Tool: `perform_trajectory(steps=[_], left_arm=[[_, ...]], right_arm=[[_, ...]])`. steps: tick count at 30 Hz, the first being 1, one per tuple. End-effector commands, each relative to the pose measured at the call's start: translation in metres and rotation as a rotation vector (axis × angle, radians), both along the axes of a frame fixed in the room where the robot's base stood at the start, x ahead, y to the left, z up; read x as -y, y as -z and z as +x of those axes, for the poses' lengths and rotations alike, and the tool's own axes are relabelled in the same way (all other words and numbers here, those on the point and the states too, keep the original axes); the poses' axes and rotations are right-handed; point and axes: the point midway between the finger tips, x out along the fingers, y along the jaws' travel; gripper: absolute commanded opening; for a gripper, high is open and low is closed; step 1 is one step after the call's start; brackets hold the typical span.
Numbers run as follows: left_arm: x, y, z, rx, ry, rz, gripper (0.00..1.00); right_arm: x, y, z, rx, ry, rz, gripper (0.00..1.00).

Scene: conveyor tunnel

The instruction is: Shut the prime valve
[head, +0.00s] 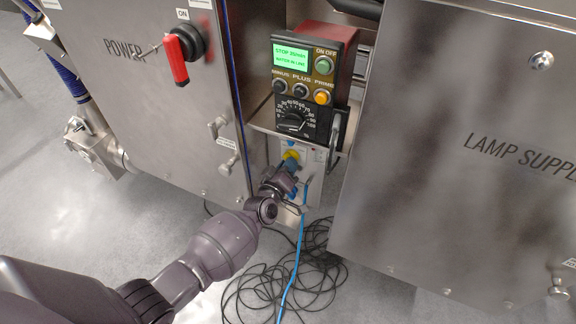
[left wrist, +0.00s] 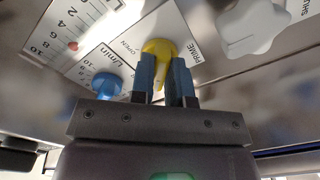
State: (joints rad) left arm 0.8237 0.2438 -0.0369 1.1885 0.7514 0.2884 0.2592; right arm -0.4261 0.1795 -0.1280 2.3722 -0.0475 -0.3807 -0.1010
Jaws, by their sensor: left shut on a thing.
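The prime valve has a yellow handle (head: 291,156) on the small panel below the pump controller. It shows larger in the left wrist view (left wrist: 157,48), between the printed words OPEN and PRIME. My left gripper (head: 291,166) reaches up to it from below. In the left wrist view the two blue-grey fingers (left wrist: 163,82) stand on either side of the yellow lever and are shut on it. The lever's lower end is partly hidden between the fingers. My right gripper is in neither view.
A blue knob (left wrist: 106,84) and a flow scale sit left of the valve, a white star knob (left wrist: 252,24) right of it. The controller (head: 303,88) stands above. Steel cabinets (head: 150,100) flank the narrow gap. Black cables (head: 262,290) lie on the floor.

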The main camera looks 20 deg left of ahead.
Motion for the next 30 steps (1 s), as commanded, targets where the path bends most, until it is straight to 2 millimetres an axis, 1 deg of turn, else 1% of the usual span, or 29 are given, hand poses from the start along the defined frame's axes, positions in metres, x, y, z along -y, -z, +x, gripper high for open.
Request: perform_trajectory(steps=[1,3,6,14,19,23,30], left_arm=[[0.0,0.002,-0.001,-0.003,0.0,-0.002,0.17],[0.0,0.001,-0.001,-0.003,0.0,-0.001,0.28],[0.0,0.001,-0.001,-0.002,0.001,-0.001,0.41],[0.0,0.0,-0.001,-0.001,0.001,0.0,0.41],[0.0,-0.001,-0.01,0.0,0.0,0.0,0.41],[-0.001,-0.004,-0.025,0.003,0.0,0.0,0.41],[-0.003,-0.004,-0.064,0.002,-0.001,0.001,0.41]], right_arm=[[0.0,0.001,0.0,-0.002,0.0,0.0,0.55],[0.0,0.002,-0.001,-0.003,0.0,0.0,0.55],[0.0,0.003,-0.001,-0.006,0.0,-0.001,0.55],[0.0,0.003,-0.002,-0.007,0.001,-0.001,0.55],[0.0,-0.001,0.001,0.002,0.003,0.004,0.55],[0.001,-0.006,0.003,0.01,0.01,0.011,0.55],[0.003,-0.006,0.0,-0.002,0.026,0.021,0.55]])
